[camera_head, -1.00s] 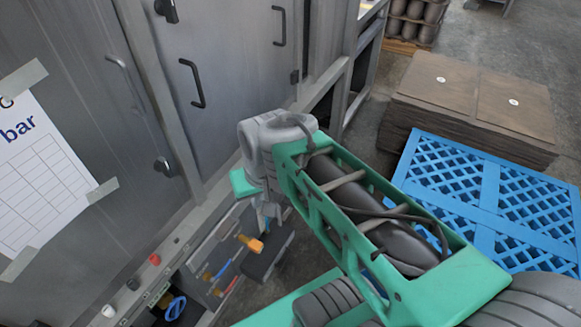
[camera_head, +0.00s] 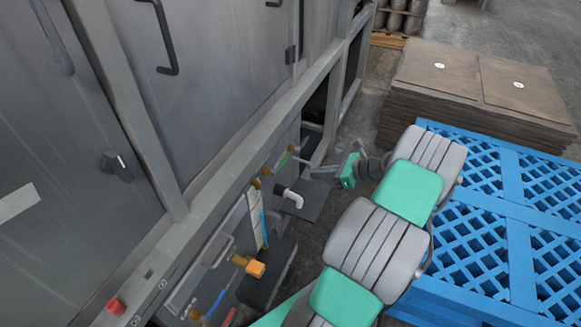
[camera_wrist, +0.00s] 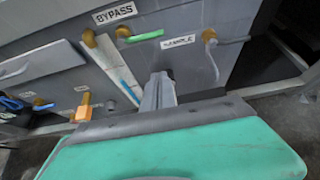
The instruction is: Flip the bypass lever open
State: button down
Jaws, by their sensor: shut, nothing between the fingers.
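The BYPASS label (camera_wrist: 115,12) is on the grey panel at the top of the wrist view. Just below and right of it, a green-handled lever (camera_wrist: 145,36) runs roughly sideways from a brass valve (camera_wrist: 123,32). The lever appears small in the head view (camera_head: 282,160). My gripper (camera_wrist: 158,88) has its fingers together and empty, pointing at the panel below the lever. They look apart from the lever. In the head view my gripper (camera_head: 322,171) is just right of the panel.
A SAMPLE label (camera_wrist: 178,40) and a pale bent pipe (camera_wrist: 211,58) are right of the lever. A pale strip (camera_wrist: 112,68) slants down at its left. An orange-handled valve (camera_head: 250,266) is lower left. A blue pallet (camera_head: 500,200) stands at right.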

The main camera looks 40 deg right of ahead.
aim_at(281, 165)
jog(key=b+x, duration=0.3)
jog(key=x, duration=0.8)
notch_tip(281, 165, up, 4)
jog(key=shift+s+r, duration=0.1)
jog(key=shift+r, duration=0.1)
